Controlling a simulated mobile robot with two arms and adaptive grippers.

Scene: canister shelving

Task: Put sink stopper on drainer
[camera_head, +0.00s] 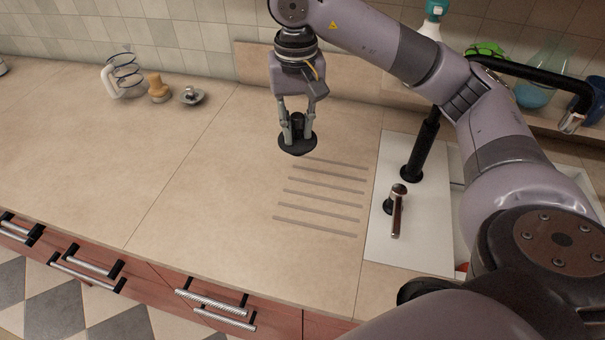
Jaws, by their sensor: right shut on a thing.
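The sink stopper (298,146) is a black disc with an upright knob. My right gripper (298,128) is shut on its knob and holds it over the counter, near the back left end of the drainer grooves. The gripper points down, and the disc looks about level. I cannot tell the exact gap between the disc and the counter. The drainer (318,205) is a set of several parallel grooves in the beige countertop, left of the white sink edge. It looks bare. My left gripper is not in view.
A black faucet (425,145) and a metal tap lever (397,212) stand on the white sink ledge (425,235) at right. A glass jug (124,76), a wooden item (158,88) and a metal strainer-like piece (190,96) stand at back left. The left counter is clear.

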